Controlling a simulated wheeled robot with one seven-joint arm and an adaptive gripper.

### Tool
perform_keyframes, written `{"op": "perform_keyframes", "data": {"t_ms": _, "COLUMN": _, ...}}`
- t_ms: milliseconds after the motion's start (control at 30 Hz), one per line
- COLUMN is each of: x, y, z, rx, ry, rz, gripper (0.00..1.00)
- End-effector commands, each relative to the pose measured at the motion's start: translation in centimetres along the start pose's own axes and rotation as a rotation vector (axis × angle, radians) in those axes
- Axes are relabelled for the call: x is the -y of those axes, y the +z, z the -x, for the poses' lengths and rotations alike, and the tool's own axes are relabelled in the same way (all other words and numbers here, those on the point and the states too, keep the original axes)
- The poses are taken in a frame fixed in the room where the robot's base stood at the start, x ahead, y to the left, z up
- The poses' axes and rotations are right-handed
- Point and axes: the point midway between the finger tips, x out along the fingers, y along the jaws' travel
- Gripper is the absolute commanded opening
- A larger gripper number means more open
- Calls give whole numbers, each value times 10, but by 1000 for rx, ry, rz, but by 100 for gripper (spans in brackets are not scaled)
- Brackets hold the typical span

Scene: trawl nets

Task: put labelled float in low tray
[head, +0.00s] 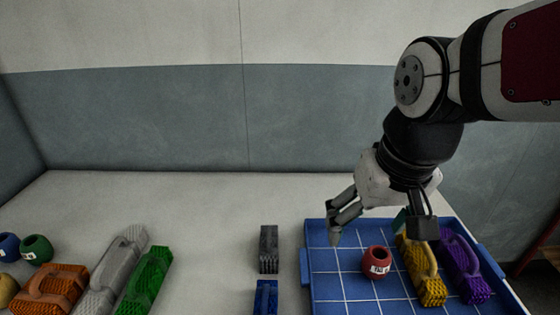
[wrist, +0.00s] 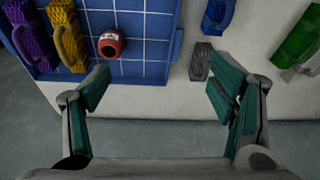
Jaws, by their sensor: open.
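A red float (head: 376,262) with a white label sits in the low blue tray (head: 330,285), on its grid-lined floor. The float also shows in the wrist view (wrist: 111,43), beyond the left fingertip and outside the jaws. The tray fills the upper left there (wrist: 150,72). My gripper (head: 378,235) is open above the tray's far part, with nothing held. In the wrist view my gripper (wrist: 158,80) has its fingers wide apart, with the tray's edge and pale tabletop between them.
A yellow brush (head: 420,270) and a purple brush (head: 463,268) lie in the tray's right part. A grey block (head: 268,245) and a blue brush (head: 265,297) lie left of it. Green (head: 36,249) and blue (head: 8,246) floats with pale labels stand far left, near several brushes.

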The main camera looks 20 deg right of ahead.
Motion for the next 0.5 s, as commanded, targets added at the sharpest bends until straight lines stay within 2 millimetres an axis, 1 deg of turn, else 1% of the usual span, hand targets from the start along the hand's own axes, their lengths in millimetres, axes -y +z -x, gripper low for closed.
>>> {"op": "perform_keyframes", "data": {"t_ms": 33, "x": 6, "y": 12, "z": 10, "rx": -24, "ry": -7, "rz": 44, "gripper": 77}}
{"op": "perform_keyframes", "data": {"t_ms": 100, "x": 11, "y": 26, "z": 18, "rx": -41, "ry": -13, "rz": 94, "gripper": 77}}
{"op": "perform_keyframes", "data": {"t_ms": 200, "x": 15, "y": 42, "z": 26, "rx": -62, "ry": -19, "rz": 147, "gripper": 77}}
{"op": "perform_keyframes", "data": {"t_ms": 333, "x": 17, "y": 53, "z": 30, "rx": -75, "ry": -24, "rz": 185, "gripper": 77}}
{"op": "perform_keyframes", "data": {"t_ms": 500, "x": 17, "y": 56, "z": 31, "rx": -77, "ry": -25, "rz": 195, "gripper": 77}}
